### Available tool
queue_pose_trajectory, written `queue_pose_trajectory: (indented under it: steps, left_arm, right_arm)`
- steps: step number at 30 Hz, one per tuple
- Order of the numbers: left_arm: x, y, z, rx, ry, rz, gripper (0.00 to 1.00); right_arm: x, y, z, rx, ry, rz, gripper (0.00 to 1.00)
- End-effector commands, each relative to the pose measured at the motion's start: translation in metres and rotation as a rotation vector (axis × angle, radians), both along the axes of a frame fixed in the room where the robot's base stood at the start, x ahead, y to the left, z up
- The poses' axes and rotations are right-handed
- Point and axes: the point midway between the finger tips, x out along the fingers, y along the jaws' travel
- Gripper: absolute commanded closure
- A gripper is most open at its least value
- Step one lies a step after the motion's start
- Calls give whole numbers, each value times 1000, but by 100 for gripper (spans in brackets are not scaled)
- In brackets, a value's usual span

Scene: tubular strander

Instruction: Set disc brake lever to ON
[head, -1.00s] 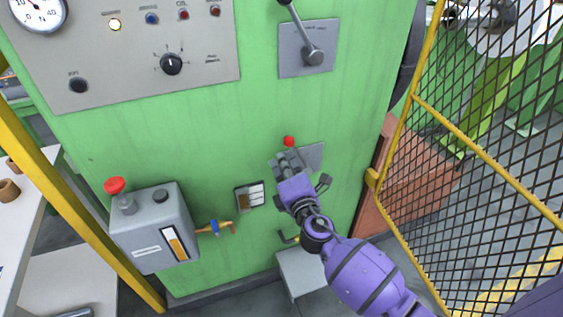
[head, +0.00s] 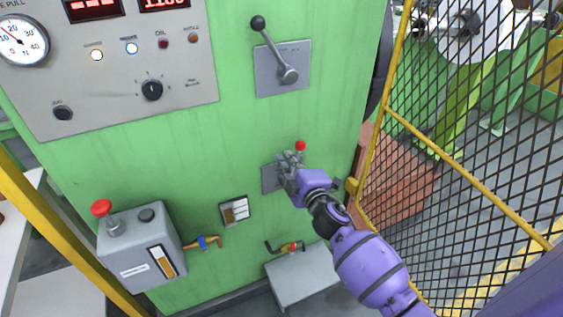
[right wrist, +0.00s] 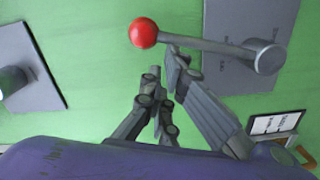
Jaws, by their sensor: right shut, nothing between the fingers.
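A lever with a red knob (head: 300,146) stands on a grey plate (head: 269,179) low on the green cabinet. In the right wrist view its red knob (right wrist: 143,32) is at upper left and its arm runs right to a round hub (right wrist: 268,57). I take it for the disc brake lever; no ON mark is readable. My right gripper (head: 289,160) is shut and empty at the lever, hiding part of lever and plate. In the right wrist view its fingertips (right wrist: 165,68) lie just below the lever arm; I cannot tell whether they touch it. My left gripper is not seen.
A second lever with a black knob (head: 258,22) is on a plate above. A grey box with a red button (head: 102,208) is at lower left, a small valve (head: 287,248) below. A yellow-framed mesh guard (head: 470,150) stands close on the right.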

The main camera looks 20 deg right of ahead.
Motion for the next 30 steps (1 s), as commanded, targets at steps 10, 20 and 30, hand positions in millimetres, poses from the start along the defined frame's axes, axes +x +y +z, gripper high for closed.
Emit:
queue_pose_trajectory:
  steps: [10, 20, 30]
  left_arm:
    - [6, -1, 6, -2, -13, -2, 60]
    - [8, -2, 8, -3, -16, -3, 60]
    - [8, -2, 8, -3, -17, -3, 60]
  right_arm:
    - [0, -19, -1, 41, 3, 1, 100]
    - [0, -23, -2, 40, 3, 1, 100]
    - [1, -23, -2, 39, 4, 0, 100]
